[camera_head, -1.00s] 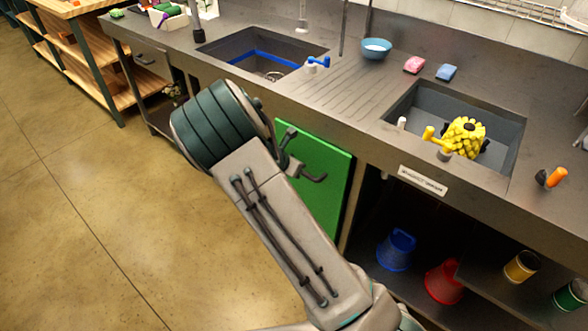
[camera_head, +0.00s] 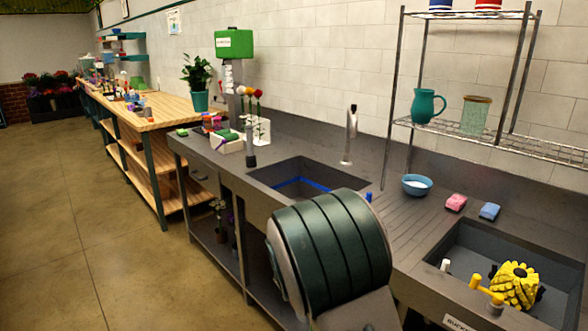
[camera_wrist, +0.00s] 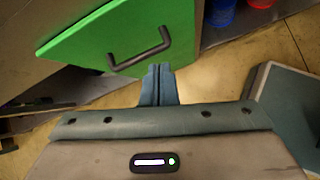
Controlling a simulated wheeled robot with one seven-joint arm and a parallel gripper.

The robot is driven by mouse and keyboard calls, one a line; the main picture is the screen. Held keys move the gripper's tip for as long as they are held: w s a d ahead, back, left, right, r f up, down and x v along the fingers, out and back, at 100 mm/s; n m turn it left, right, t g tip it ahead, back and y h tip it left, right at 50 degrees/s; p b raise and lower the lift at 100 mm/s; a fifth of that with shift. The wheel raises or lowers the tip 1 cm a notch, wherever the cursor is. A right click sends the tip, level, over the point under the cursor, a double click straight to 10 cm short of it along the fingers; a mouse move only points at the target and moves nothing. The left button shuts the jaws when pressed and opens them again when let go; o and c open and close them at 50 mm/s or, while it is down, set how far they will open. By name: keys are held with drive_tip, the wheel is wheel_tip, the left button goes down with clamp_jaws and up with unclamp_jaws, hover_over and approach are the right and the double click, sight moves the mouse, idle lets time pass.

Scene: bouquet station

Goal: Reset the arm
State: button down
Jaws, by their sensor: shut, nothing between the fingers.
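My gripper (camera_wrist: 158,86) shows in the wrist view with its two blue-grey fingers pressed together and nothing between them. It points toward a green cabinet door (camera_wrist: 110,35) with a dark bar handle (camera_wrist: 140,50). I cannot tell whether the fingertips touch the door. In the head view, part of my arm (camera_head: 335,250) rises in front of the sink counter, and the gripper is out of sight there.
The counter holds a left basin (camera_head: 300,180), a right basin (camera_head: 470,255) with a yellow brush (camera_head: 515,285), a blue bowl (camera_head: 416,186) and two sponges. A wire rack (camera_head: 400,90) stands above. A wooden bench (camera_head: 150,105) runs far left. Open floor (camera_head: 80,220) lies left.

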drive_tip(key=s+d+r+m+g+y+p, duration=0.1)
drive_tip(key=s+d+r+m+y+p, duration=0.1)
drive_tip(key=s+r+m, duration=0.7)
drive_tip(key=s+d+r+m+y+p, duration=0.2)
drive_tip(key=s+r+m+y+p, duration=0.1)
drive_tip(key=s+r+m, duration=0.7)
drive_tip(key=s+m+y, duration=0.1)
drive_tip(key=s+m, duration=0.2)
drive_tip(key=s, duration=0.3)
drive_tip(key=shift+r+g+p, duration=0.2)
drive_tip(key=shift+g+p, duration=0.15)
drive_tip(key=shift+g, duration=0.05)
drive_tip(key=shift+s+d, duration=0.1)
drive_tip(key=shift+d, duration=0.05)
